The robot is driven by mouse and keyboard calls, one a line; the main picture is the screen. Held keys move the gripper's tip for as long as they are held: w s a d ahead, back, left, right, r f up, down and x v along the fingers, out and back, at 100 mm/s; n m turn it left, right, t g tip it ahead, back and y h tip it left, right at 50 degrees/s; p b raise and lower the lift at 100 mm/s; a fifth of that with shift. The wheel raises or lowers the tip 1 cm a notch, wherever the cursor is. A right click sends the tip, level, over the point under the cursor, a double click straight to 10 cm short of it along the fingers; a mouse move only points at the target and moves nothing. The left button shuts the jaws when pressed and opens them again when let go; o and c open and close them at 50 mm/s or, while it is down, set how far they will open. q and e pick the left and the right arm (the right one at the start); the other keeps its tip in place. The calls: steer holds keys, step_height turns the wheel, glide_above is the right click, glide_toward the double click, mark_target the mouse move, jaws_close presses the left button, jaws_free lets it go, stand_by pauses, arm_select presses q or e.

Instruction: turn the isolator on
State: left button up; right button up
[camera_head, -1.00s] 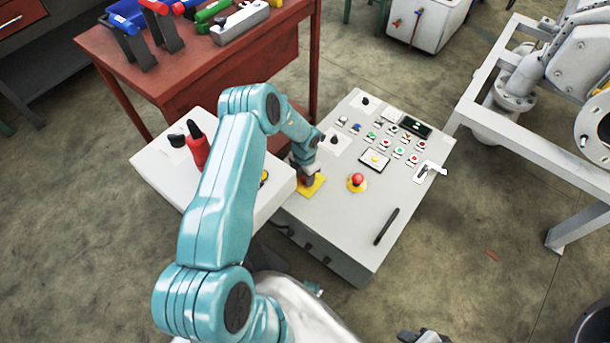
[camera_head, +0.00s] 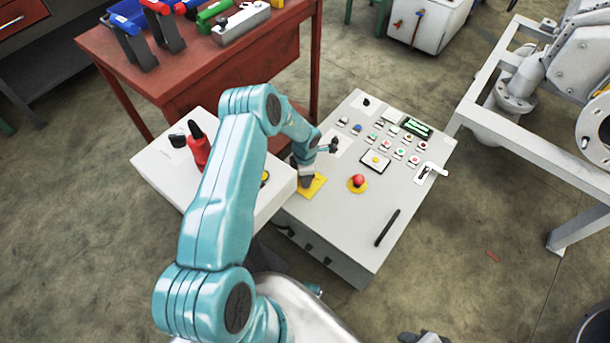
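The isolator shows as a yellow plate (camera_head: 316,187) at the left front edge of the grey control panel (camera_head: 335,222). My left gripper (camera_head: 307,178) is down over the plate and hides the isolator's handle. Whether its fingers touch or grip the handle cannot be seen. A dark part of the wrist or gripper sticks out to the right above the plate. The panel's display (camera_head: 417,125) is lit with green lines. A small dark piece at the bottom edge looks like part of my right gripper (camera_head: 422,338); its fingers are mostly out of frame.
A red mushroom button (camera_head: 358,181) on a yellow base stands right of the isolator. Several small buttons, a white lever (camera_head: 432,170) and a black handle (camera_head: 387,228) are on the panel. A white box with a red-and-black handle (camera_head: 198,150) stands left. A red workbench (camera_head: 130,70) is behind.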

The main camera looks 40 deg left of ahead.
stand_by(0.4)
arm_select(q)
steer(key=o, duration=1)
steer(key=shift+r, duration=0.1)
step_height(320, 180, up, 16)
steer(key=p, duration=0.2)
steer(key=shift+p, duration=0.35)
steer(key=shift+r, duration=0.1)
